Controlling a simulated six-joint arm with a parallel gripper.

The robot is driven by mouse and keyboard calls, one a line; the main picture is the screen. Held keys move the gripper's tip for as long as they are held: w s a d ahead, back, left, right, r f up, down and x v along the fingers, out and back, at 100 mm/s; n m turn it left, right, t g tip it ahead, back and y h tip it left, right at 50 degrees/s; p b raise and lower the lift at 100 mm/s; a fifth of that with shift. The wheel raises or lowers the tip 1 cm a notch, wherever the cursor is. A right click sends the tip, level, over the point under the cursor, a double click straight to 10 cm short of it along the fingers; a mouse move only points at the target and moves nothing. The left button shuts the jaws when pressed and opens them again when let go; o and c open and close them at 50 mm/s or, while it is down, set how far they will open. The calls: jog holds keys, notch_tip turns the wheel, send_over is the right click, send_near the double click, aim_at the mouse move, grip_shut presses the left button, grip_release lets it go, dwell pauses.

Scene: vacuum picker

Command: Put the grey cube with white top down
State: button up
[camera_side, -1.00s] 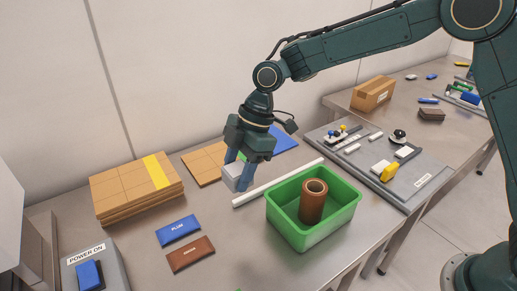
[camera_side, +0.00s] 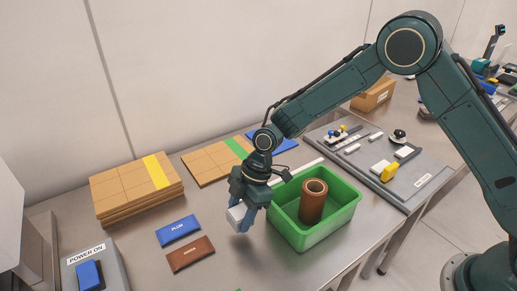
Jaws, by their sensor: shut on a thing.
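The grey cube with white top (camera_side: 237,214) is between the blue fingers of my gripper (camera_side: 243,215). My gripper is shut on it and points down, left of the green bin. The fingers hide part of the cube. Below it is bare metal table; I cannot tell whether the cube touches the table or hangs a little above it.
The green bin (camera_side: 345,217) with a brown tube (camera_side: 313,203) stands close on the right. A blue PLUM plate (camera_side: 178,230) and a brown plate (camera_side: 190,254) lie to the left. Stacked tan boards (camera_side: 125,190) and a green-striped tan board (camera_side: 205,167) lie behind. A white bar (camera_side: 310,163) lies behind the bin.

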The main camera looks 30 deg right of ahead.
jog(key=shift+f, duration=0.1)
jog(key=shift+f, duration=2.05)
jog(key=o, duration=1)
jog(key=shift+f, duration=0.15)
jog(key=v, duration=1.2)
jog(key=shift+r, duration=0.25)
